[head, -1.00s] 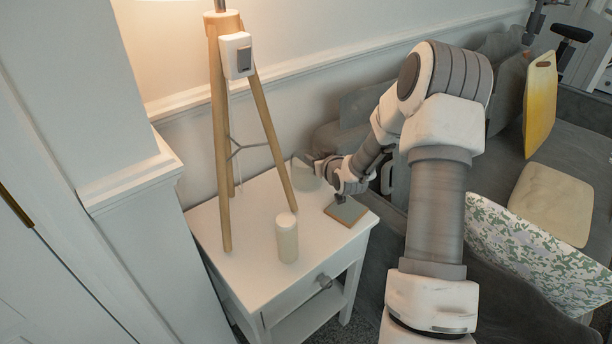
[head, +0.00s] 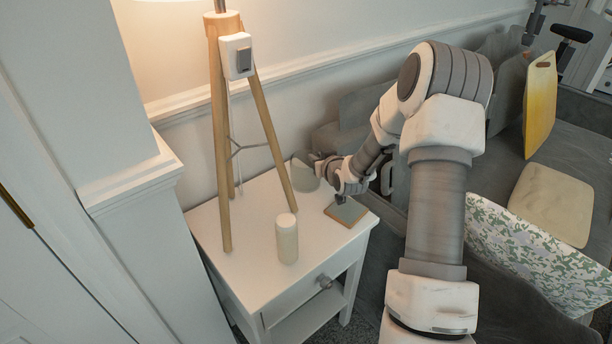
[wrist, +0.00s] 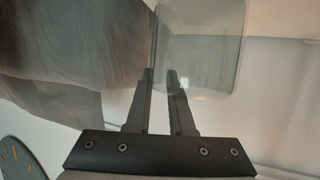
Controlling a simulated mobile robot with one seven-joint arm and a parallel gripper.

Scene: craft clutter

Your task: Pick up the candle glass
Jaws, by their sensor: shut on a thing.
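The candle glass (wrist: 205,45) is a clear, faintly green vessel at the top middle of the wrist view. Its left wall runs between the fingertips of my gripper (wrist: 160,76). My gripper is shut on that wall, with a thin gap showing between the fingers lower down. In the head view the glass (head: 302,175) is a pale grey-green shape at the back of the white side table (head: 245,270), just left of my gripper (head: 316,165). Whether its base touches the table cannot be told.
A wooden tripod lamp (head: 222,150) stands close left of the glass. A cream cylinder (head: 287,240) stands near the table front. A square coaster-like slab (head: 346,211) lies below my wrist. The wall is behind; a grey sofa (head: 580,150) is right.

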